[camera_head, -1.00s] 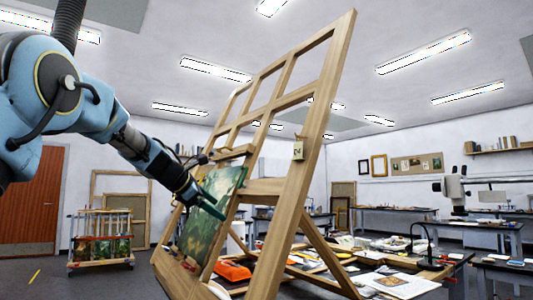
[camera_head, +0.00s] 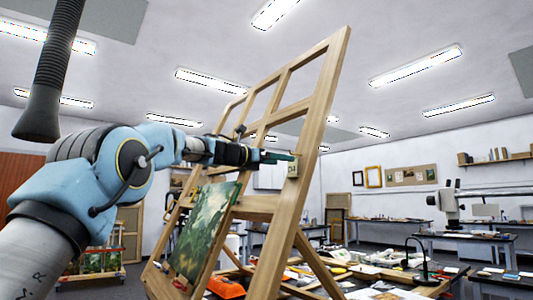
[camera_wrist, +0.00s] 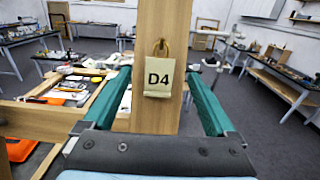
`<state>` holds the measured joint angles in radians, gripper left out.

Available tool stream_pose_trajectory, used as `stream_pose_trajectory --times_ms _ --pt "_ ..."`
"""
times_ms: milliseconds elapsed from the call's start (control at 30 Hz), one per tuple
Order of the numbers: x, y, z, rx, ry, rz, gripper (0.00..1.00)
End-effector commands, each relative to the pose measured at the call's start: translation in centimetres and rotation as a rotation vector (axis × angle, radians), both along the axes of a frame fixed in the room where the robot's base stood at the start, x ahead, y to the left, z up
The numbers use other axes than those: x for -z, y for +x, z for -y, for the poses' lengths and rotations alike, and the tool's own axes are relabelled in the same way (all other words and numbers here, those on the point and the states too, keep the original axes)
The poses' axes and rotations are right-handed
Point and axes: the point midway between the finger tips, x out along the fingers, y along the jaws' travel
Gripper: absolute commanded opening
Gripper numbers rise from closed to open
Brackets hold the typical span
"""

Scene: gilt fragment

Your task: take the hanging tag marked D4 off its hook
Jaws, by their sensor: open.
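The tag marked D4 (camera_wrist: 158,78) is a small cream card. It hangs by a loop from a hook (camera_wrist: 161,47) on a wooden upright of the easel (camera_wrist: 160,115). In the head view the tag (camera_head: 292,170) is on the easel's right upright, small and partly covered by my gripper. My gripper (camera_head: 290,157) reaches it from the left. In the wrist view my gripper (camera_wrist: 158,85) is open, with one green finger on each side of the tag and upright. Whether a finger touches either cannot be told.
A green landscape painting (camera_head: 205,230) leans on the easel below my arm. A cluttered worktable (camera_head: 385,275) stands behind the easel. A dark hose (camera_head: 50,75) hangs at the upper left. An orange item (camera_wrist: 20,148) lies at the wrist view's lower left.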

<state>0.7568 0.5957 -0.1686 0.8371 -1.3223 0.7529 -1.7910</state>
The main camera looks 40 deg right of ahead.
Motion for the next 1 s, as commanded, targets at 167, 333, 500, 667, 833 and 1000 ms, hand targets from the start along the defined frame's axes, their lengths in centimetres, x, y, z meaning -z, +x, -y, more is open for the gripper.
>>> stream_pose_trajectory --times_ms 167,333,500,667,833,1000 --pt "-0.3 -0.2 2.6 0.002 0.001 0.0 0.91" --pt "-0.1 -0.2 3.7 0.0 0.001 0.001 0.91" --pt "0.1 -0.2 3.9 -0.001 0.002 0.001 0.91" --pt "0.1 -0.2 3.9 -0.001 0.001 0.002 0.9" --pt "0.1 -0.2 3.9 -0.001 0.001 0.002 0.71" --pt "0.1 -0.2 3.9 -0.001 0.001 0.002 0.52"
